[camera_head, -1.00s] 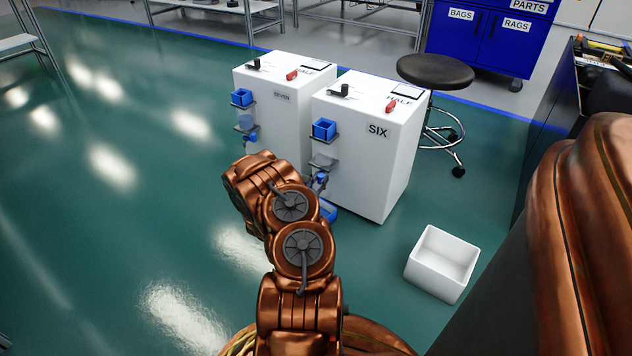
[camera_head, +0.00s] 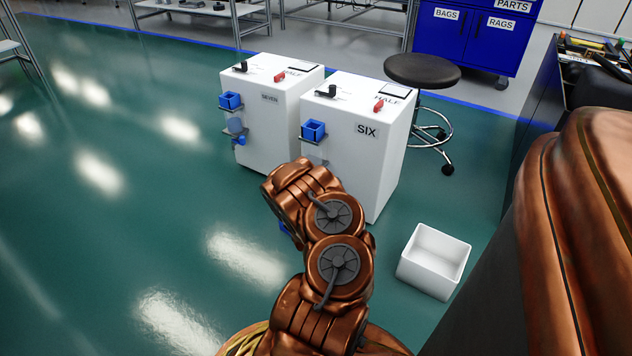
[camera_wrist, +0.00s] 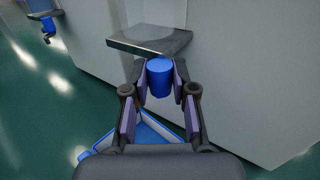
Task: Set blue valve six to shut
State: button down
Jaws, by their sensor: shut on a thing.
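The white cabinet marked SIX (camera_head: 350,165) stands right of the one marked SEVEN. In the wrist view, a blue cylindrical part (camera_wrist: 160,78), apparently blue valve six, sits under a grey shelf (camera_wrist: 150,38) on the cabinet's front. My gripper (camera_wrist: 161,92) is shut on this blue part, one finger on each side. Its handle position cannot be read here. In the head view, my arm hides the valve and gripper.
The cabinet marked SEVEN (camera_head: 265,130) is close on the left, with its own blue valve (camera_head: 239,140). A white bin (camera_head: 434,262) and a stool (camera_head: 422,72) are to the right. Floor on the left is clear.

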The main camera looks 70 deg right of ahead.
jog(key=shift+s+d+r+n+t+y, duration=0.1)
jog(key=shift+d+n+t+y, duration=0.1)
jog(key=shift+n+t, duration=0.15)
jog(key=shift+s+d+n+t+y, duration=0.1)
jog(key=shift+n+t+y, duration=0.15)
jog(key=shift+t, duration=0.2)
jog(key=c, duration=0.9)
grip_release()
jog(key=shift+a, duration=0.1)
jog(key=shift+v, duration=5.95)
